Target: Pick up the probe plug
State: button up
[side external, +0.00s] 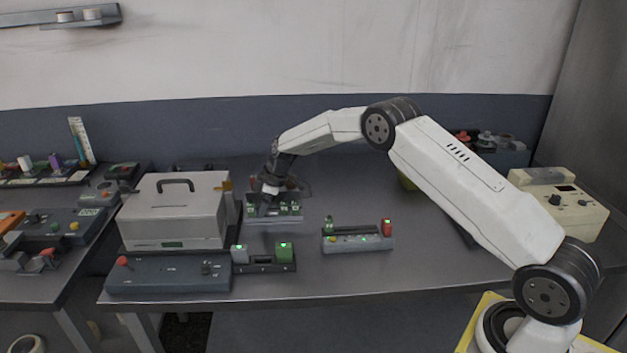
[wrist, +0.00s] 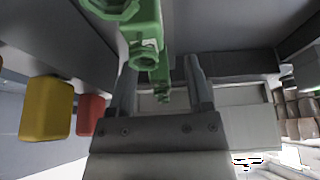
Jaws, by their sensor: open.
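My gripper (wrist: 160,72) is open in the wrist view, its two dark fingers apart. A green part with a round, hollow end (wrist: 145,45) reaches down from the top of that view, close to the left finger. It may be the probe plug, but I cannot tell for sure. I cannot tell whether it touches the fingers. In the side view my gripper (side external: 268,192) points down at a grey rack with several green pieces (side external: 272,221). The gripper and wrist partly hide the rack.
A grey case with a handle (side external: 172,212) stands left of the rack. A low holder with green and red pieces (side external: 357,243) sits to the right. A yellow block (wrist: 47,108) and a red block (wrist: 90,115) show in the wrist view.

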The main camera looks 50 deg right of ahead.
grip_shut()
jog(key=shift+r, duration=0.1)
jog(key=shift+r, duration=1.35)
jog(key=shift+s+r, duration=0.1)
jog(key=shift+r, duration=0.25)
jog(key=s+a+r, duration=0.1)
jog(key=s+r, duration=0.8)
jog(key=s, duration=0.4)
jog(key=shift+s+r, duration=0.2)
jog(key=shift+s, duration=0.15)
